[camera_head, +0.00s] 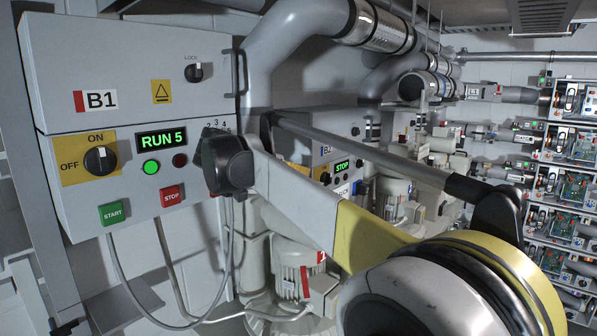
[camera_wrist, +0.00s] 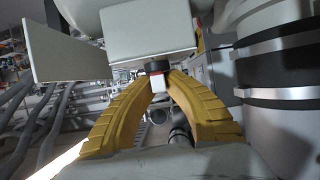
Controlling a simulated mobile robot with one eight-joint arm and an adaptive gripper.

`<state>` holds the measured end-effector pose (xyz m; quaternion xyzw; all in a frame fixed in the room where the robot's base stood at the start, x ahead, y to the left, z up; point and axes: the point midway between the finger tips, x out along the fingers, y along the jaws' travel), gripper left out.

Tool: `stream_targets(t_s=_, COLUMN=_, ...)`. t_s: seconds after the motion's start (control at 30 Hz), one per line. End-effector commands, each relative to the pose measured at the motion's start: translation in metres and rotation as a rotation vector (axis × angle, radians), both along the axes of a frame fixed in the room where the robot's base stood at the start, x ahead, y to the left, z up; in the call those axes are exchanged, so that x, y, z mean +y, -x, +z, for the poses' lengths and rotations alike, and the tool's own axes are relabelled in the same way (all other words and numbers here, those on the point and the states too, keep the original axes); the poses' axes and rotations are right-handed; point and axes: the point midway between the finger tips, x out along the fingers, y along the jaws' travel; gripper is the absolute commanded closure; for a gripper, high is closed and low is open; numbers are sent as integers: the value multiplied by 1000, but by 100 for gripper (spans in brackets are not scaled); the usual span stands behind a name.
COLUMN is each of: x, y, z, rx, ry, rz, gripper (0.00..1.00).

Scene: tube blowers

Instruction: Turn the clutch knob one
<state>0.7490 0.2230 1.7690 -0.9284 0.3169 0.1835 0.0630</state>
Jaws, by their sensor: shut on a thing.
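In the wrist view, the two yellow fingers of my gripper (camera_wrist: 159,80) come together on a small round black knob (camera_wrist: 157,66) with a white block (camera_wrist: 157,83) and a little red at its side. The knob sits at the lower edge of a pale box (camera_wrist: 148,35). No label shows there, so I cannot tell whether it is clutch knob one.
The B1 panel (camera_head: 130,60) stands at the left, with a LOCK knob (camera_head: 194,73), an ON/OFF knob (camera_head: 100,160) and a RUN 5 display (camera_head: 162,138). Another display behind (camera_head: 342,166) reads STOP. Thick pipes (camera_head: 290,40) run overhead. A large pale cylinder (camera_wrist: 285,80) stands close at the right.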

Motion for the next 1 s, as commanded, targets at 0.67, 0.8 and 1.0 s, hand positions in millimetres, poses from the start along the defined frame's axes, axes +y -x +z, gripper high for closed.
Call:
stream_targets(t_s=0.67, x=0, y=0, z=-2, rx=3, ry=-2, rz=-5, gripper=64)
stream_targets(t_s=0.8, x=1, y=1, z=-1, rx=2, ry=-2, rz=-4, gripper=64)
stream_targets(t_s=1.0, x=17, y=20, z=9, rx=3, ry=-1, rz=-2, gripper=64)
